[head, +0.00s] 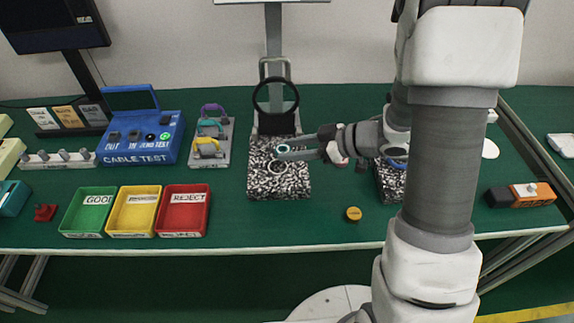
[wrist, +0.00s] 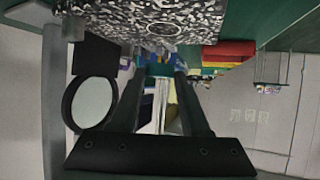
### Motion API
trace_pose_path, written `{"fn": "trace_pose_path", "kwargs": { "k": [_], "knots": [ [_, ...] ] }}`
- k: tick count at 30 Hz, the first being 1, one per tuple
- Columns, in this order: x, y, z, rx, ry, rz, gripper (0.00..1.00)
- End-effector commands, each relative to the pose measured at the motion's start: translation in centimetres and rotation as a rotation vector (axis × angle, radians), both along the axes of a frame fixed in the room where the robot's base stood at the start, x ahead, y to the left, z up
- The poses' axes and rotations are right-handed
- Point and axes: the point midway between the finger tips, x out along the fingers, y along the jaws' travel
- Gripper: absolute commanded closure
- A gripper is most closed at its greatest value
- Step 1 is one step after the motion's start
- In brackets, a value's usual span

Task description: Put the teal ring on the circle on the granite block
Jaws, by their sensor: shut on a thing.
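The teal ring (head: 283,149) is between the fingertips of my gripper (head: 284,151), which is shut on it. Ring and gripper are over the speckled black-and-white granite block (head: 261,188), with the fingers reaching in from the right. The block (wrist: 115,14) and circle (wrist: 163,29) also show at the top of the wrist view. My gripper's fingers (wrist: 160,72) reach up there, and the ring cannot be made out clearly. The gap between ring and block is hard to judge.
A round black-rimmed magnifier (head: 275,96) stands behind the block. A second speckled block (head: 388,185) is partly hidden by my arm. A yellow round piece (head: 354,214) lies in front. Green (head: 68,222), yellow (head: 114,222) and red (head: 164,224) bins stand left.

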Motion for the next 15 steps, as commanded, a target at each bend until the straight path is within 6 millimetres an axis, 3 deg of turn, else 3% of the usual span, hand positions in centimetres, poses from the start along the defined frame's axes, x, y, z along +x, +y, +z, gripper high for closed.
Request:
{"fn": "trace_pose_path", "kwargs": {
  "k": [4, 15],
  "knots": [
    [0.4, 1.3, -0.9, 0.0, 0.0, 0.001, 1.0],
    [0.5, 1.4, -5.0, 0.0, 0.002, -0.002, 1.0]
  ]
}}
